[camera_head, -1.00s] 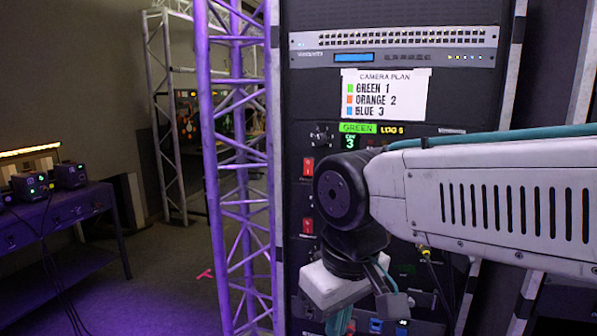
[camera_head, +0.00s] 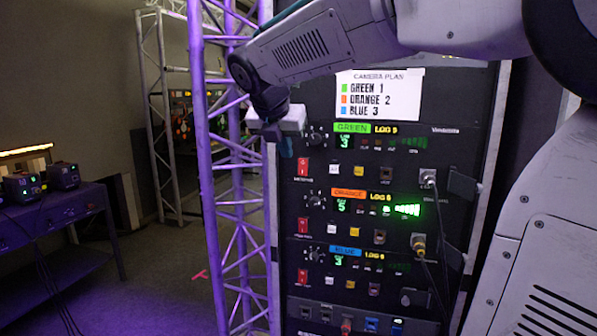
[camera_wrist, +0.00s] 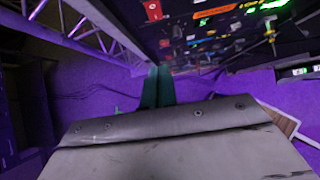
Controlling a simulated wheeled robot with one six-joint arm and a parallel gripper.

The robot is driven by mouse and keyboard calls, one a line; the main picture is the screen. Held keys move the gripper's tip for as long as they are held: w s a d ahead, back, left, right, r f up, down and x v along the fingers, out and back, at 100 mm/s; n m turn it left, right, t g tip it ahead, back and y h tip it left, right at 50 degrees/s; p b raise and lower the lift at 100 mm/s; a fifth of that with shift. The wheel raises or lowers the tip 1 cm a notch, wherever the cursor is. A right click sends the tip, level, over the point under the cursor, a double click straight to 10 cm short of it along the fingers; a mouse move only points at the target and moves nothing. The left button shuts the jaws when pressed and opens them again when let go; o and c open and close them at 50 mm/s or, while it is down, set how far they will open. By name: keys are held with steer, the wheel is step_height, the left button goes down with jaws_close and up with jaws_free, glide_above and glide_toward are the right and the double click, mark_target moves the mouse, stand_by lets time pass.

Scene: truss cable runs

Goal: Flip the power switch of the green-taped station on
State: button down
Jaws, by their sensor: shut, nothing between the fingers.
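The green-taped station (camera_head: 392,152) is the top unit of the stack under the paper sign, with a green tape label (camera_head: 352,128) and a lit display showing 3. Its red rocker switch (camera_head: 303,168) is at its left end; I cannot tell which way it is tipped. My gripper (camera_head: 286,148) points down at the rack's left edge, a little above and left of that switch, with no clear contact. In the wrist view its teal fingers (camera_wrist: 156,88) are together and empty. Red switches show at the top there; which stations they belong to is unclear.
Below are the orange-taped station (camera_head: 349,193), with bright green bars and its own red switch, and the blue-taped station (camera_head: 347,252). Cables hang from connectors at the right. A purple truss (camera_head: 200,180) stands just left of the rack. A table (camera_head: 60,215) with small devices is far left.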

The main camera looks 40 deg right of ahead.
mark_target(298, 170)
steer(key=shift+w+d, duration=0.1)
steer(key=shift+w, duration=0.1)
steer(key=x, duration=0.8)
steer(key=w+d+r+x, duration=0.1)
steer(key=x, duration=0.3)
steer(key=shift+d+r, duration=0.15)
steer(key=shift+w+d, duration=0.35)
steer(key=shift+d, duration=0.05)
